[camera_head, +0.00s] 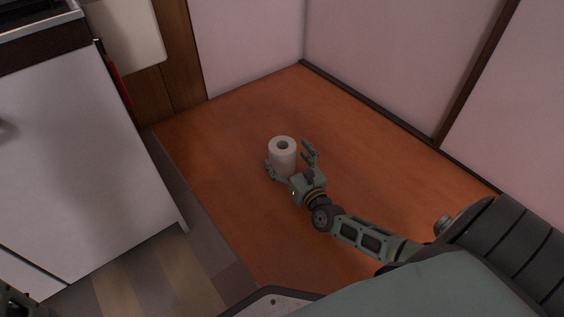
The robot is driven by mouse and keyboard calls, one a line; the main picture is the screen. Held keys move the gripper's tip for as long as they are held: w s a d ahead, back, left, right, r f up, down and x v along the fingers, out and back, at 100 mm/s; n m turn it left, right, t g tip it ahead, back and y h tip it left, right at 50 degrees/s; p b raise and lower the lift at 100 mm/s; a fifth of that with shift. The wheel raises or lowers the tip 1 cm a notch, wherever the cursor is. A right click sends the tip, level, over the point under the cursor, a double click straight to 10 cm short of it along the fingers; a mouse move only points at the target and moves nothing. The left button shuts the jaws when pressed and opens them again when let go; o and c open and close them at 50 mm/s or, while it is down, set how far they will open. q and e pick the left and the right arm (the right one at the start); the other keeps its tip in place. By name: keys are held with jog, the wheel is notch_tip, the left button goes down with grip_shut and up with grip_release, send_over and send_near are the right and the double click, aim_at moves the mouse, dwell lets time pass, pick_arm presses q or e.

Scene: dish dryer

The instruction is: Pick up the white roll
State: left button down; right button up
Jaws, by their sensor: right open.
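The white roll (283,158) stands upright on the orange-brown floor panel, with the hole in its top facing up. My right gripper (290,161) is open, with one finger on the left side of the roll near its base and the other on its right. The roll sits between or just ahead of the fingers; I cannot tell whether they touch it. My left gripper is not clearly in view; only a small dark part of my left arm shows at the lower left corner.
A white cabinet (70,165) with a dark counter edge stands at the left. Pale walls (385,60) with dark trim close off the back and right. The orange-brown floor (215,150) around the roll is clear. A striped wooden floor (165,275) lies at the lower left.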

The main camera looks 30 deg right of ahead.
jog(key=shift+w+d+f+b, duration=0.15)
jog(key=shift+w+b, duration=0.15)
jog(key=shift+w, duration=0.95)
jog(key=shift+c, duration=0.6)
jog(key=c, duration=1.1)
jog(key=shift+c, duration=0.7)
jog(key=shift+r, duration=0.2)
